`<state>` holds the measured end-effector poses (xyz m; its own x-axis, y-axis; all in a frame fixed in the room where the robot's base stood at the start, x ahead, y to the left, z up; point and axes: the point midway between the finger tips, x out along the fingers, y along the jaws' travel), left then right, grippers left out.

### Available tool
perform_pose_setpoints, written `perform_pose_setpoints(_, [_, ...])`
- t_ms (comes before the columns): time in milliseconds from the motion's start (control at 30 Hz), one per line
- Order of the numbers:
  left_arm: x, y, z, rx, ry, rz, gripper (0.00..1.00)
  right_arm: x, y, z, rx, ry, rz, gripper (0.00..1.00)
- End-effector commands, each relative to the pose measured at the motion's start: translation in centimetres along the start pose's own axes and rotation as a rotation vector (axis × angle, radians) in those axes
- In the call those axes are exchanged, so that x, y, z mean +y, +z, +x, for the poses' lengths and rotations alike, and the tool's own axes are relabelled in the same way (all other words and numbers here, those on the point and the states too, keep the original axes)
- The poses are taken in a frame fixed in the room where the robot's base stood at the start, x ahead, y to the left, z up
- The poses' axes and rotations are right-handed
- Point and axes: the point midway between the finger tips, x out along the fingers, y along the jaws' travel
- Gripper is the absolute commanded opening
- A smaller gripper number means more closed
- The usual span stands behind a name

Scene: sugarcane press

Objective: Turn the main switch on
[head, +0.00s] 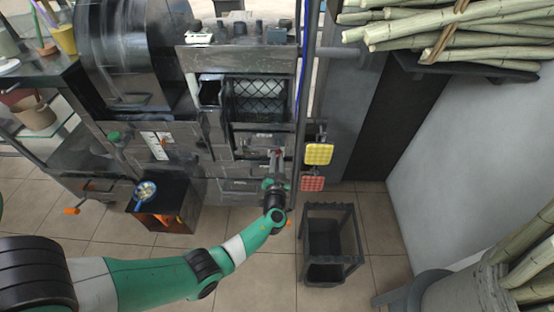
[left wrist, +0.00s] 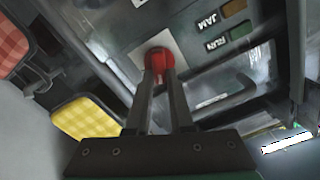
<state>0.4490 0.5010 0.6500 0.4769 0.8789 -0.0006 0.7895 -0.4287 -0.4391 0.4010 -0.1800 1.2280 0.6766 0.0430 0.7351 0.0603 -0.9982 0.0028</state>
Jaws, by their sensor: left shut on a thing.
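The main switch is a red knob (left wrist: 160,62) on a pale square plate on the machine's dark panel, seen in the left wrist view. My left gripper (left wrist: 160,80) is shut on the red knob, one finger on each side of it. In the head view my left gripper (head: 277,163) reaches the front of the press (head: 262,140), and the knob is mostly hidden by it. The labels RUN (left wrist: 214,43) and JAM (left wrist: 209,20) stand beside the knob, with a green and an orange-brown indicator. My right gripper is not in view.
A yellow pad (head: 319,154) and a red pad (head: 312,184) hang just right of my gripper. A dark open-frame bin (head: 331,270) stands on the floor below. Sugarcane stalks (head: 450,30) lie on a shelf at upper right. A bar (left wrist: 235,100) runs close beside my fingers.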

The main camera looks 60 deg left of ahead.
Motion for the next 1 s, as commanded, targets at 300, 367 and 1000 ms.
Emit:
perform_pose_setpoints(300, [0.03, -0.02, 0.01, 0.0, 0.0, 0.032, 0.0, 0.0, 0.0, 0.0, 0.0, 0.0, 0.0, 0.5])
perform_pose_setpoints(367, [0.05, -0.03, 0.02, 0.0, -0.001, 0.052, 0.0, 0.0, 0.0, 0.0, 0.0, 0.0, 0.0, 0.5])
perform_pose_setpoints(1000, [0.62, 0.18, 0.01, 0.0, 0.0, 0.564, 0.0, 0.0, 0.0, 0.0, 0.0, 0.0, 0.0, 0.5])
